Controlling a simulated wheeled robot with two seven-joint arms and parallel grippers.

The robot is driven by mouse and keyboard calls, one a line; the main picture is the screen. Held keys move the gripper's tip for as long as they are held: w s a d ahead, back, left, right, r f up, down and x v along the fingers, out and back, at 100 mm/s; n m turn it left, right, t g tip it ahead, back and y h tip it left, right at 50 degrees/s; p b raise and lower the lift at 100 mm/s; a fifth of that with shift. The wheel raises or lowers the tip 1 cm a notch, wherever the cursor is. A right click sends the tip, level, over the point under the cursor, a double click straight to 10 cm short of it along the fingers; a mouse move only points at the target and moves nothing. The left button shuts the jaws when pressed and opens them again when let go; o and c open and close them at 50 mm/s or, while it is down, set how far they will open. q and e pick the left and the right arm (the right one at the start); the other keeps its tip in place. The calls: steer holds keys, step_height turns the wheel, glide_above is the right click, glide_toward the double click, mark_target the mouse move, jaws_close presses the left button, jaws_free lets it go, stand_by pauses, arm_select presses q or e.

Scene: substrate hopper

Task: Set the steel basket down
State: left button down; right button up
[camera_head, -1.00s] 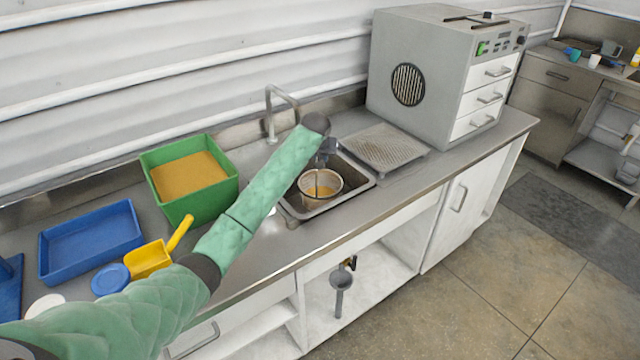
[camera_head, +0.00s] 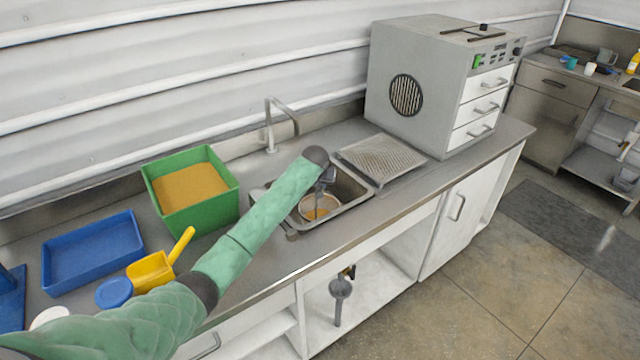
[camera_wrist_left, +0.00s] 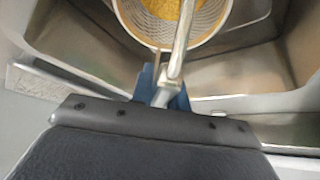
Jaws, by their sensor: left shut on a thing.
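The steel basket (camera_head: 314,207) is a round mesh basket with yellow-brown material inside, low in the sink (camera_head: 352,187). It also shows at the top of the left wrist view (camera_wrist_left: 205,22), with its handle running down into my jaws. My left gripper (camera_head: 326,180) is shut on the basket's handle above the sink; in the left wrist view the blue fingers (camera_wrist_left: 162,84) clasp it. My forearm partly covers the basket and sink in the head view. I cannot tell whether the basket touches the sink floor. My right gripper is not in view.
A faucet (camera_head: 270,125) stands behind the sink. A perforated drainer (camera_head: 380,154) and a grey oven-like cabinet (camera_head: 420,90) are to its right. A green bin (camera_head: 222,208), yellow scoop (camera_head: 152,272) and blue tray (camera_head: 92,250) are on the left.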

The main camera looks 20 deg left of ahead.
arm_select(q)
steer(key=c, duration=1.8)
jaws_free()
steer(key=shift+f, duration=0.1)
steer(key=o, duration=0.4)
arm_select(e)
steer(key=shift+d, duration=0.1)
arm_select(q)
steer(key=shift+o, duration=0.2)
